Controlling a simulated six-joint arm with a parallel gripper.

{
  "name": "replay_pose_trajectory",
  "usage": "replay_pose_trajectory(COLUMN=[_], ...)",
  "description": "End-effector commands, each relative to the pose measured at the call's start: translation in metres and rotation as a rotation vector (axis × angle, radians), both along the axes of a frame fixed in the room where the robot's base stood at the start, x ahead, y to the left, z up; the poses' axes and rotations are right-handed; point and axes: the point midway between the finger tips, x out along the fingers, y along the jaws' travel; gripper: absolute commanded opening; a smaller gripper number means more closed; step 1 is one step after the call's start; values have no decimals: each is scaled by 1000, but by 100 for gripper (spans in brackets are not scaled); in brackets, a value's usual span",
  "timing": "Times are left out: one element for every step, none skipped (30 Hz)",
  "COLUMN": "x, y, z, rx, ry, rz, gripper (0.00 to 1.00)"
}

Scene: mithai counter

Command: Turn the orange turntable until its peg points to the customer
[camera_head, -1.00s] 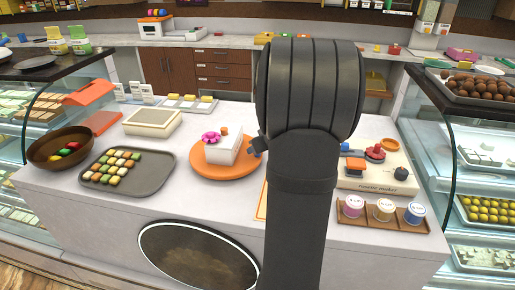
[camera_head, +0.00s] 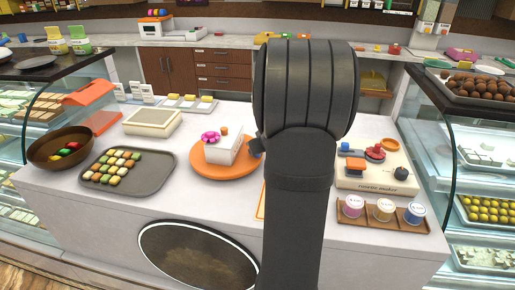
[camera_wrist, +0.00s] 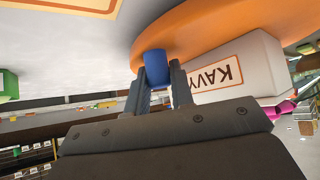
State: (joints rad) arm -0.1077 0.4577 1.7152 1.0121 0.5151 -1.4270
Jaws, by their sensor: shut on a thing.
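The orange turntable (camera_head: 203,170) lies on the white counter, left of my arm. A white box (camera_head: 221,151) with a pink flower (camera_head: 210,137) on it sits on the turntable. In the wrist view the turntable (camera_wrist: 215,30) fills the top, and the box (camera_wrist: 258,62) shows an upside-down label with "KAVY". The blue peg (camera_wrist: 156,66) stands at the turntable's rim. My gripper (camera_wrist: 159,84) is shut on the peg, one finger on each side.
A grey tray of sweets (camera_head: 160,185) and a brown bowl (camera_head: 48,158) are to the left. A cream board (camera_head: 350,184) and a wooden rack (camera_head: 408,224) with several cups are to the right. Glass cases flank the counter. Bare counter lies in front of the turntable.

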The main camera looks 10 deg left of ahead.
Motion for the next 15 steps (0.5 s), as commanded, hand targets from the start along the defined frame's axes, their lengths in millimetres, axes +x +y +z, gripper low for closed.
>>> replay_pose_trajectory(x=[-5,-8,-12,-15,-18,-20,-22,-24,-26,-27,-28,-30,-31,-32,-34], y=[2,2,3,3,4,4,4,5,5,5,5,5,5,5,6], z=[1,1,0,1,0,0,0,0,-1,-1,-1,-2,-2,-2,-2], rx=[-1,-1,-2,-2,-3,-3,-3,-5,-5,-6,-6,-7,-8,-9,-8], ry=[-1,0,0,0,2,1,1,3,4,5,5,7,7,7,7], rz=[-28,-50,-83,-109,-132,-161,-180,-195,-216,-228,-241,-255,-265,-276,-288], gripper=[0,0,0,0,0,0,0,0,0,0,0,0,0,0,0])
